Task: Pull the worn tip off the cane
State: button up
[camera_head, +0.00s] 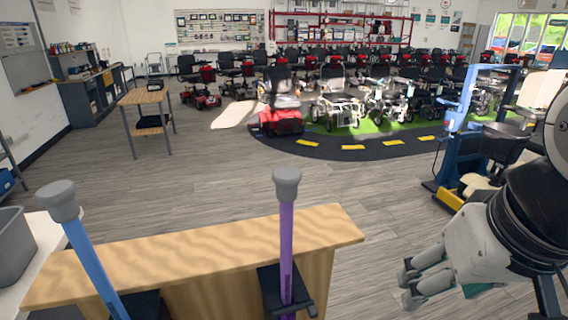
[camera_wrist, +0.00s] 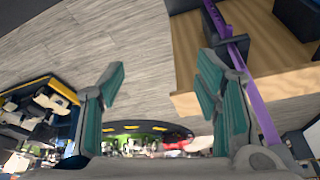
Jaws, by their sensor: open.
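A purple cane (camera_head: 287,235) stands upright in a black holder (camera_head: 277,290) on a wooden bench, with a grey tip (camera_head: 287,182) on its upper end. A blue cane (camera_head: 92,265) leans slightly at the left, also with a grey tip (camera_head: 60,200) on top. Which tip is worn cannot be told. My gripper (camera_head: 408,284) is open and empty, right of the purple cane and apart from it. In the wrist view, the purple cane (camera_wrist: 260,105) passes outside the right finger of my gripper (camera_wrist: 164,68); its tip is hidden there.
The wooden bench (camera_head: 200,246) spans the front left. A grey bin (camera_head: 12,250) sits on a white surface at the far left. A blue lift frame (camera_head: 455,125) stands at the right. Rows of scooters fill the back. The floor between is clear.

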jog(key=w+a+r+m+g+p, duration=0.1)
jog(key=w+a+r+m+p, duration=0.35)
jog(key=r, duration=0.35)
notch_tip(320, 180, up, 7)
jog(key=m+g+p, duration=0.3)
jog(key=m+p, duration=0.4)
jog(key=m, duration=0.2)
send_over(287, 172)
jog(key=shift+s+d+f, duration=0.15)
jog(key=shift+s+d, duration=0.1)
jog(key=shift+w+a+f+m, duration=0.1)
jog(key=shift+w+a+m, duration=0.15)
jog(key=shift+m, duration=0.2)
jog(key=shift+f+b, duration=1.2)
jog(key=shift+f, duration=3.3)
jog(key=shift+s+p, duration=0.1)
jog(key=shift+p, duration=0.4)
